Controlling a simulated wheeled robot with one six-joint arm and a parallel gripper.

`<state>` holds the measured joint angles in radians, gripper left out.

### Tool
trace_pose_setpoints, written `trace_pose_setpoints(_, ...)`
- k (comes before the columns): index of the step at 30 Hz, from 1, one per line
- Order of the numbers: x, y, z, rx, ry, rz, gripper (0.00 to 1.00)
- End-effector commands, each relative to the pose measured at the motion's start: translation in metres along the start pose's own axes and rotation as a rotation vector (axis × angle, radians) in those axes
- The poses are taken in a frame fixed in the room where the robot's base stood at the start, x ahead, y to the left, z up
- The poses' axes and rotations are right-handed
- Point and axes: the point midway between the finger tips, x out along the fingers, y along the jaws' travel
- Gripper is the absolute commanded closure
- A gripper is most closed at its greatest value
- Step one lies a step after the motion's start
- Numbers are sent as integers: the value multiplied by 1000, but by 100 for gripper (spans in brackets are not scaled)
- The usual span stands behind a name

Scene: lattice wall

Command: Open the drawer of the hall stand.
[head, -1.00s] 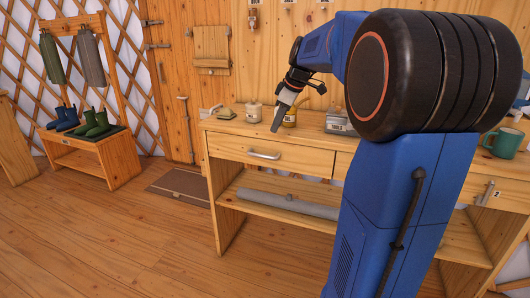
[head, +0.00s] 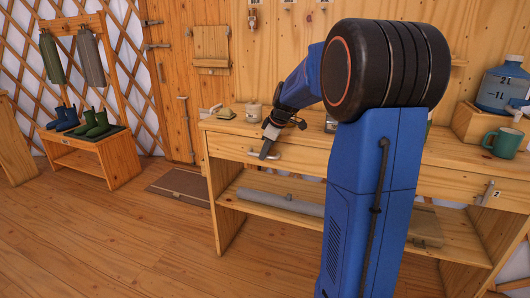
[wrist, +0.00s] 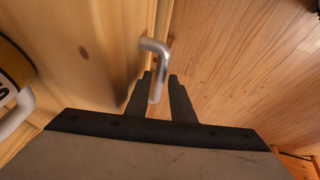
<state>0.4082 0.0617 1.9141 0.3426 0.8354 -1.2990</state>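The hall stand (head: 226,212) is a long wooden bench with a lower shelf. Its left drawer (head: 230,148) has a plain wooden front that looks flush with the frame, and a silver bar handle (head: 285,156). The handle also shows in the wrist view (wrist: 153,46). My gripper (head: 265,157) points down in front of the drawer, at the left part of the handle. In the wrist view my gripper (wrist: 160,76) has its dark fingers apart, one on each side of the handle bar. I cannot tell whether either finger touches it.
A small jar (head: 253,112) stands on the top, and a green mug (head: 503,141) and a blue water jug (head: 500,90) at the right. A grey roll (head: 270,201) lies on the shelf. A boot bench (head: 110,165) stands left. The floor in front is clear.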

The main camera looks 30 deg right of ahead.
Motion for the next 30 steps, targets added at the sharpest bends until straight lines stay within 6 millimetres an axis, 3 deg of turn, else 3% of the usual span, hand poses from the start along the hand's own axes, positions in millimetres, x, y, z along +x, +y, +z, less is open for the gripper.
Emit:
trace_pose_setpoints(9, 2, 0, 0, 0, 0, 0, 78)
trace_pose_setpoints(12, 2, 0, 0, 0, 0, 0, 100)
trace_pose_setpoints(20, 1, -2, 0, 0, 1, 0, 100)
trace_pose_setpoints(26, -3, -22, -2, -1, 1, 0, 100)
trace_pose_setpoints(30, -8, -50, -5, -2, 2, 0, 100)
